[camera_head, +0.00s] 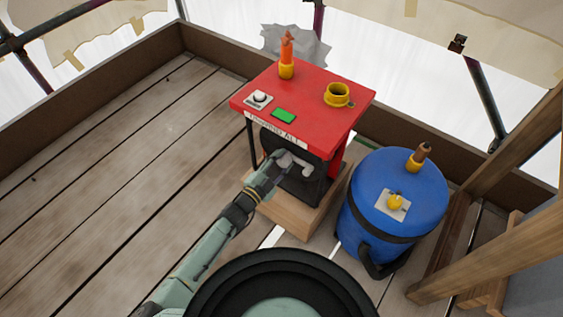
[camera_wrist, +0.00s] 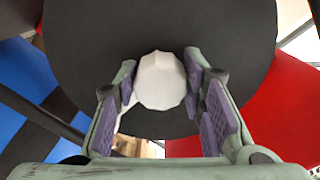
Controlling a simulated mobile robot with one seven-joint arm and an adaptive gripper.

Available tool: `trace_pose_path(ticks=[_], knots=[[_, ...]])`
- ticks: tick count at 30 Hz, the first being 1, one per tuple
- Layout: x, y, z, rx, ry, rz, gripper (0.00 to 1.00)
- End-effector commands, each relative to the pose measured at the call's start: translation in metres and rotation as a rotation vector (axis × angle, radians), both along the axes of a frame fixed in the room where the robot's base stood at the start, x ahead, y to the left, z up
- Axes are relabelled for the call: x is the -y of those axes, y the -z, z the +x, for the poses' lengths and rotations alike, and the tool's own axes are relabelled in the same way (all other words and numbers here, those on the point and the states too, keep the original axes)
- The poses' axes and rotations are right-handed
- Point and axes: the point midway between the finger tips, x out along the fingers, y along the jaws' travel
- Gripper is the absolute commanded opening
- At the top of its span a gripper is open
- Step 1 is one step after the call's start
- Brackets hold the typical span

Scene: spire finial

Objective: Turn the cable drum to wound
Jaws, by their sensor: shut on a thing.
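The cable drum (camera_head: 305,185) is a black round drum under a red-topped stand, with a pale handle on its front. In the wrist view the drum's dark face (camera_wrist: 230,45) fills most of the picture, and the faceted white knob of the handle (camera_wrist: 160,80) sits between the finger pads. My gripper (camera_head: 281,166) reaches the drum's front from the lower left and is shut on the white knob; it also shows in the wrist view (camera_wrist: 165,105). My fingers hide part of the handle in the head view.
The red stand top (camera_head: 310,95) carries an orange-tipped item (camera_head: 287,55), a yellow cup (camera_head: 338,95), a green button (camera_head: 284,116) and a white knob (camera_head: 260,98). A blue barrel (camera_head: 370,210) stands close on the right. Planks at left are clear.

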Motion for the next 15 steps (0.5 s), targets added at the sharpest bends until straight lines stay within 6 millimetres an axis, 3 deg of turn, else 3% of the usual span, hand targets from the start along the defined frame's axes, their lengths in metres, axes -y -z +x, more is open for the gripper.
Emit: trace_pose_path(ticks=[7, 8, 15], knots=[[-0.0002, 0.0004, -0.0001, -0.007, -0.001, -0.010, 0.00], [-0.0002, 0.0004, -0.0001, -0.007, -0.001, -0.010, 0.37], [-0.0001, 0.0002, 0.0000, -0.006, -0.001, -0.008, 0.53]])
